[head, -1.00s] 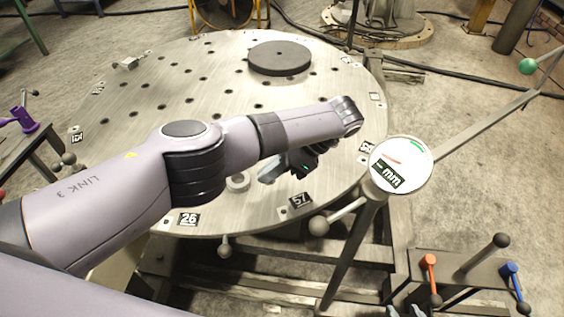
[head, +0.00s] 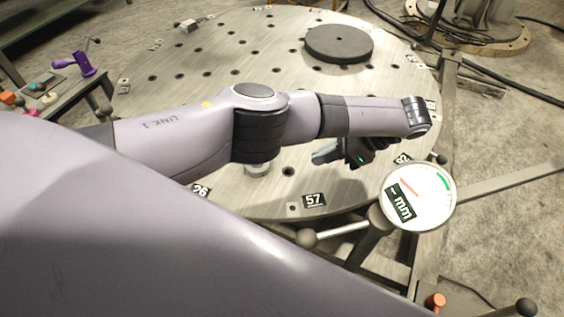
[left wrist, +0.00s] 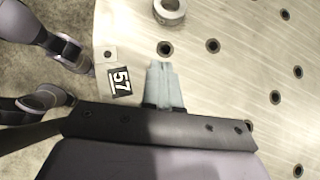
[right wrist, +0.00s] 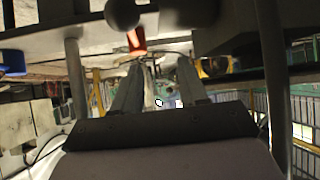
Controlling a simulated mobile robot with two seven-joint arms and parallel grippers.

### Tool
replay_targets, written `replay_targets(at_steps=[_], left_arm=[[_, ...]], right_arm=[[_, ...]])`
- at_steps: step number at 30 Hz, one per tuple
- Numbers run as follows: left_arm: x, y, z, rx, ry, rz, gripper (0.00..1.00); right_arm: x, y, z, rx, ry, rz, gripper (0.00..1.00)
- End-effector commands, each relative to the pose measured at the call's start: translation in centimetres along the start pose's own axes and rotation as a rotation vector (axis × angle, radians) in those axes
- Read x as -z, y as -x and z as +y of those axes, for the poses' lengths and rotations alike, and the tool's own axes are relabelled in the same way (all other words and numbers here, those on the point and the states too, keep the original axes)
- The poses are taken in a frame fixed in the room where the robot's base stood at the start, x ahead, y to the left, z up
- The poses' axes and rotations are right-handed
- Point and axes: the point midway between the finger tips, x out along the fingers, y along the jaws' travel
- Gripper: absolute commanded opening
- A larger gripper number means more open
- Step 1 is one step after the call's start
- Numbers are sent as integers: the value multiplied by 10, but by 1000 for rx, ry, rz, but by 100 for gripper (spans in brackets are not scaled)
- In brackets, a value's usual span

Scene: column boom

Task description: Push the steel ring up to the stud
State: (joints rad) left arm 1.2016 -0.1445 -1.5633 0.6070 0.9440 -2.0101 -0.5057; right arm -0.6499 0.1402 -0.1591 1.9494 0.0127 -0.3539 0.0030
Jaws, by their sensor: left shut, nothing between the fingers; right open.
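The steel ring (left wrist: 168,10) lies on the round perforated steel table at the top edge of the left wrist view, partly cut off. In the head view the ring (head: 258,169) shows just below my left arm's black joint, partly covered by it. My left gripper (left wrist: 162,66) is shut and empty; its pale fingers point toward the ring with a gap of bare plate between. In the head view this gripper (head: 318,157) is over the table, right of the ring. I cannot make out the stud. My right gripper (right wrist: 158,63) is open and empty, away from the tabletop.
A dark round disc (head: 338,43) lies at the back of the table. Tag 57 (head: 314,200) is near the front rim. A dial gauge (head: 418,197) stands at the right rim. A side bench holds a purple clamp (head: 82,62). The table's middle is largely clear.

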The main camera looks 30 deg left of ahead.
Motion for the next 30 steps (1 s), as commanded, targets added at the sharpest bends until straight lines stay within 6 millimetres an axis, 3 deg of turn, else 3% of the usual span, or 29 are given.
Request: replay_targets(at_steps=[12,19,30], left_arm=[[2,-83,0,-3,0,0,0],[-22,-97,0,0,1,0,0],[-29,-106,0,1,2,2,0]], right_arm=[[-17,-12,0,0,-1,0,43],[-3,-2,0,1,-1,0,43],[0,-1,0,0,-1,1,43]])
